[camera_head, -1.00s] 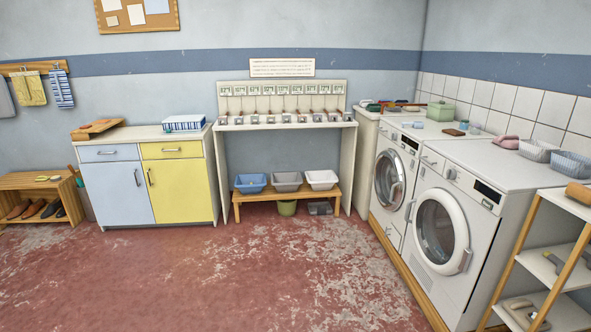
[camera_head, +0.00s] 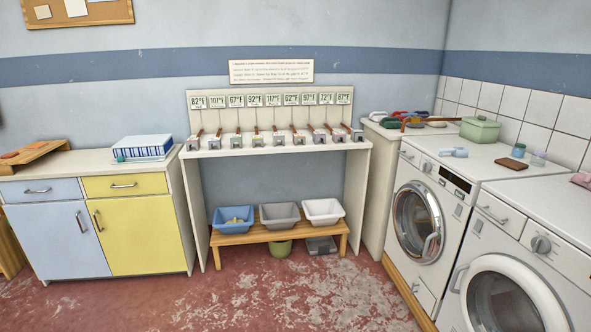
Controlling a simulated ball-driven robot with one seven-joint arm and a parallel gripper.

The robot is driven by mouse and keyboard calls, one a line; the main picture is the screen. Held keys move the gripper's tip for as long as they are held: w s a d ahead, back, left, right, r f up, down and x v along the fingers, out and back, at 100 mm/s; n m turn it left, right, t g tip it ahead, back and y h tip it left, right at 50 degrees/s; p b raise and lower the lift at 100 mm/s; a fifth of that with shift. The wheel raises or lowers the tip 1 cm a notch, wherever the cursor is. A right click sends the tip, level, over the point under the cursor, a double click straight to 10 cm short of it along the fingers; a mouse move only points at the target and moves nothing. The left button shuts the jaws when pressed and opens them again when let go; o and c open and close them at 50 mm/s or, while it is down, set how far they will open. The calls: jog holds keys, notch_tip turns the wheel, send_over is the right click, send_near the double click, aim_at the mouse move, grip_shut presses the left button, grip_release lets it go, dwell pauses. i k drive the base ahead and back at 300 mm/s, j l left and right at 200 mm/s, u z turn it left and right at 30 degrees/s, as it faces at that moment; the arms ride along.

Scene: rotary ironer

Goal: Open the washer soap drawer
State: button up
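Two white front-loading machines stand along the right wall. The farther machine (camera_head: 458,215) has a round metal-rimmed glass door, and a small drawer front with a handle (camera_head: 408,156) at its top left corner. The nearer machine (camera_head: 463,296) has a white-rimmed round door, cut off by the frame, and a drawer front with a bar handle (camera_head: 492,214) at its top left. Both drawer fronts look flush and shut. I cannot tell from the labels which machine is the washer. My gripper is not in view.
A wooden bench (camera_head: 228,239) with blue, grey and white basins stands under a shelf table (camera_head: 270,150) of clamps. A blue and yellow cabinet (camera_head: 137,235) is at left. The red floor (camera_head: 300,300) ahead is clear.

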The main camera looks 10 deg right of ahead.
aim_at(411, 154)
jog(key=i, duration=1.9)
